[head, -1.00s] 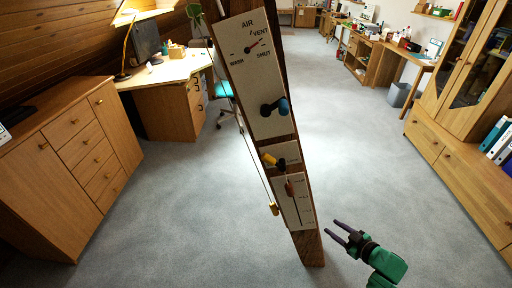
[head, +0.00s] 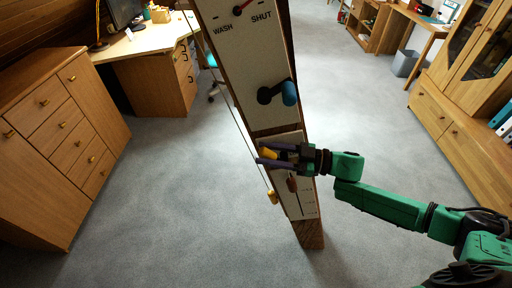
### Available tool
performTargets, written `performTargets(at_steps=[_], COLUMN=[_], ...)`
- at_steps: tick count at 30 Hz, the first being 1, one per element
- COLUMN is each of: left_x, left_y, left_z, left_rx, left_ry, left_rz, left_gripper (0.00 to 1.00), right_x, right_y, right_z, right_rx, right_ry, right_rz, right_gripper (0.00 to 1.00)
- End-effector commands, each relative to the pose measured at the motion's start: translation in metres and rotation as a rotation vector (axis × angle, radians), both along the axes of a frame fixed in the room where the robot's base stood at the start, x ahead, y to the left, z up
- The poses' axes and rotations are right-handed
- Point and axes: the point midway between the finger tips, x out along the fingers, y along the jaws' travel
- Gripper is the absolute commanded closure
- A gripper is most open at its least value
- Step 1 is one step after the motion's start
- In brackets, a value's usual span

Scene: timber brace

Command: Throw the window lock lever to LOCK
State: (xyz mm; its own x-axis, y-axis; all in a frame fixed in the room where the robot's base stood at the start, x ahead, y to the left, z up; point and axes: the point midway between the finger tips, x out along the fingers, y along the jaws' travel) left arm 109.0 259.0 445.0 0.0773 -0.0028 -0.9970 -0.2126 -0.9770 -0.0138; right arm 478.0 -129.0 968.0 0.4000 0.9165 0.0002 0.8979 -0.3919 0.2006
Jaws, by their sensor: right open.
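The lock lever, with a yellow grip (head: 269,153), sits on a small pale plate in the middle of the timber brace (head: 310,234). My right gripper (head: 261,152) reaches in from the right in front of that plate. It is open, with one purple finger above and one below the yellow grip; I cannot tell whether they touch it. The gripper covers the lever's pivot and most of the plate, so any LOCK lettering is hidden. My left gripper is not in view.
Above is a panel with a blue-handled crank (head: 288,93) and a dial pointer (head: 239,11). Below is a slider with a brown knob (head: 292,184). A cord with a wooden pull (head: 273,197) hangs along the brace's left side. Carpeted floor around is clear.

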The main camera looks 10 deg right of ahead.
Motion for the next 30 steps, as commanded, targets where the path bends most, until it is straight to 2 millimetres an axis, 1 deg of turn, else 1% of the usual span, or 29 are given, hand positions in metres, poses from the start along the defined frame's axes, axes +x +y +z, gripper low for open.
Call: performTargets(at_steps=[1,3,6,14,15,17,18,30], left_x=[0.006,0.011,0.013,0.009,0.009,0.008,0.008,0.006], left_y=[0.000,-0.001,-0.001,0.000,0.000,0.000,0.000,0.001], left_z=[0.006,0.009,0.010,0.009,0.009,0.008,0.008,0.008], left_rx=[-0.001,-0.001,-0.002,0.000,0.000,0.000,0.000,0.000], left_ry=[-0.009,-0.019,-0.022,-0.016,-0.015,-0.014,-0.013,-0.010], left_rz=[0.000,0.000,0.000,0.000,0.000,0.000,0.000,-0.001], left_gripper=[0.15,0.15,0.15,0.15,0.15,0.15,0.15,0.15], right_x=[0.004,0.009,0.013,0.013,0.013,0.013,0.013,0.013], right_y=[0.010,0.020,0.028,0.030,0.030,0.030,0.030,0.030], right_z=[0.004,0.003,0.001,-0.001,-0.001,-0.001,-0.001,0.000], right_rx=[0.003,0.002,0.000,-0.002,-0.002,-0.002,-0.002,-0.002], right_ry=[-0.002,-0.001,-0.001,0.000,0.000,0.000,0.000,0.000], right_rz=[0.001,-0.001,0.000,-0.001,-0.001,-0.001,-0.001,-0.001], right_gripper=[0.54,0.54,0.54,0.54,0.69,0.92,1.00,1.00])
